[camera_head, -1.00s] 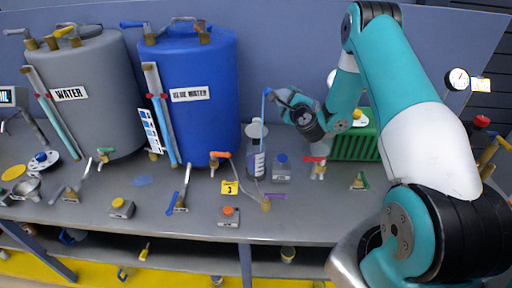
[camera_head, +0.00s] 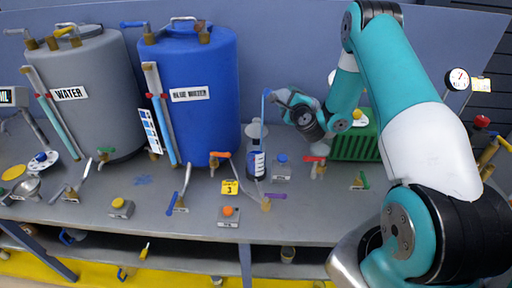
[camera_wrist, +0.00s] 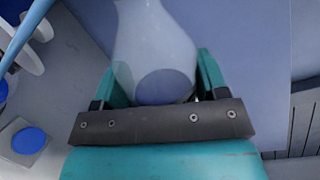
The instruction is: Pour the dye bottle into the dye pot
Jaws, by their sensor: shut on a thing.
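My gripper (camera_wrist: 160,95) is shut on a pale translucent bottle (camera_wrist: 145,35), which stands between the teal fingers in the wrist view; a dark blue patch shows low in it. A grey round mouth or funnel (camera_head: 256,131) shows just above or behind this vessel. The held bottle's mouth is out of the wrist view, and its tilt is hard to tell. I cannot tell which vessel is the dye pot.
A grey WATER tank (camera_head: 88,110) and a blue tank (camera_head: 207,125) stand at the left and centre back. A green ribbed crate (camera_head: 355,145) is behind my arm.

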